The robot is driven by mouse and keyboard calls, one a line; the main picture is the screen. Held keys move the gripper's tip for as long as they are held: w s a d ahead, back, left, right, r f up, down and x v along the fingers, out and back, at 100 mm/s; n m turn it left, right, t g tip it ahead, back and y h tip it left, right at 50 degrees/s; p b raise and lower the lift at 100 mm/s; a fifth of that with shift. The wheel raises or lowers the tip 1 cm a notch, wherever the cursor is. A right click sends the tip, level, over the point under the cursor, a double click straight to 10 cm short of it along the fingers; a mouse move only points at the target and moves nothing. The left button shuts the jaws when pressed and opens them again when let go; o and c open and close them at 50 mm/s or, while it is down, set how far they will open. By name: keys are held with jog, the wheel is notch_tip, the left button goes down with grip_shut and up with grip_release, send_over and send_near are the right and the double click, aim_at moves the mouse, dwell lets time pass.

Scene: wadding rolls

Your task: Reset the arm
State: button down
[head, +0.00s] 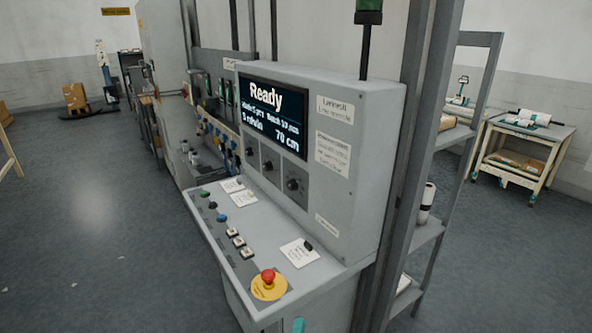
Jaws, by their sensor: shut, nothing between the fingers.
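My gripper is not in view in the head view, and neither is a clear part of my arm. A small teal piece shows at the bottom edge in front of the console, cut off by the frame, and I cannot tell what it is. The grey control console (345,208) stands in the middle. Its screen (272,112) reads "Ready". A red emergency stop button (268,276) on a yellow disc sits at the near end of its sloped panel, with several small buttons farther along.
A grey shelf rack (428,240) stands right of the console, holding a white roll (426,200). A wheeled cart (520,150) with rolls stands at the far right. Cardboard boxes (76,96) are at the far left. The floor (90,220) left of the console is mostly clear.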

jog(key=s+d+f+m+y, duration=0.2)
jog(key=s+f+m, duration=0.1)
jog(key=s+f, duration=0.5)
jog(key=s+a+m, duration=0.2)
jog(key=s+m, duration=1.3)
jog(key=s, duration=1.1)
jog(key=shift+s+a+m+g+y, duration=0.3)
jog(key=shift+s+m+g, duration=0.05)
jog(key=shift+m+g, duration=0.05)
